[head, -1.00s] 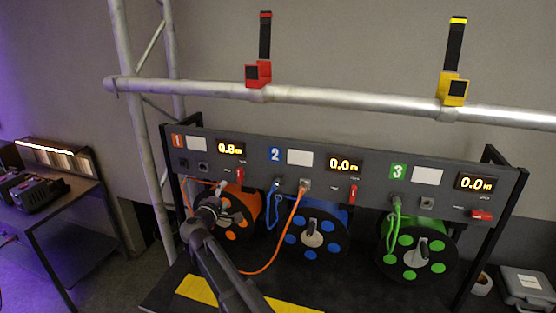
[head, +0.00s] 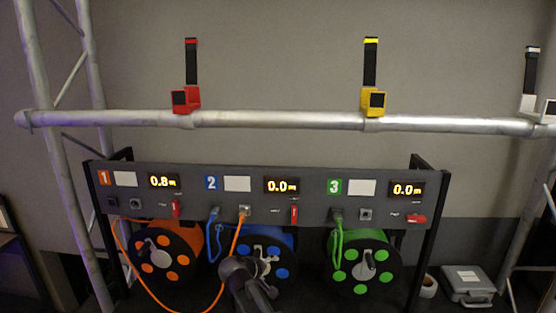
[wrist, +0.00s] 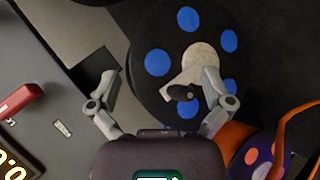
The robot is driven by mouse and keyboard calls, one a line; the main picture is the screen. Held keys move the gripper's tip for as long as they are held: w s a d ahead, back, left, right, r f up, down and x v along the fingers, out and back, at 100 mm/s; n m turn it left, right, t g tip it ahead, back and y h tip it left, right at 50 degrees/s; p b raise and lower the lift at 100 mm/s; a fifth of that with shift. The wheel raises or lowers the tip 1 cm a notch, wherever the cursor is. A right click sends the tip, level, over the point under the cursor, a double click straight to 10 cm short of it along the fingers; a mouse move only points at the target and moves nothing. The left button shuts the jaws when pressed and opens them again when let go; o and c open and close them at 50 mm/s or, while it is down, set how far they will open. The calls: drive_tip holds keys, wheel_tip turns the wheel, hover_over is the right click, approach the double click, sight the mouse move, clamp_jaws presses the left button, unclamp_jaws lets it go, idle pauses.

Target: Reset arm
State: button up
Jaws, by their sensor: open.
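My gripper (head: 258,268) is in front of the lower part of the blue reel (head: 281,273) in the head view. In the wrist view my gripper (wrist: 160,88) has its two fingers spread wide, with nothing held between them. The blue reel (wrist: 158,62) with its pale crank (wrist: 199,60) and dark knob lies beyond the fingers. Whether the fingers touch the crank cannot be told. My arm hides part of the blue reel in the head view.
The panel (head: 260,212) has three displays, reading 0.8, 0.0 and 0.0. An orange cable (head: 223,282) runs from the orange reel (head: 187,255) to a socket in section 2. The green reel (head: 346,275) is to the right. A truss bar (head: 280,119) carries strapped clamps above.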

drive_tip(key=s+d+f+m+g+y+b, duration=0.2)
drive_tip(key=s+d+f, duration=0.4)
drive_tip(key=s+d, duration=0.3)
drive_tip(key=s+d+f+m+g+y+b, duration=0.3)
drive_tip(key=s+d+f+m+g+y, duration=0.1)
drive_tip(key=s+d, duration=0.6)
wheel_tip(320, 180, down, 3)
drive_tip(key=d+m+g, duration=0.1)
drive_tip(key=g, duration=0.1)
drive_tip(key=shift+f+m+g, duration=0.15)
drive_tip(key=shift+m+g, duration=0.15)
drive_tip(key=shift+g, duration=0.1)
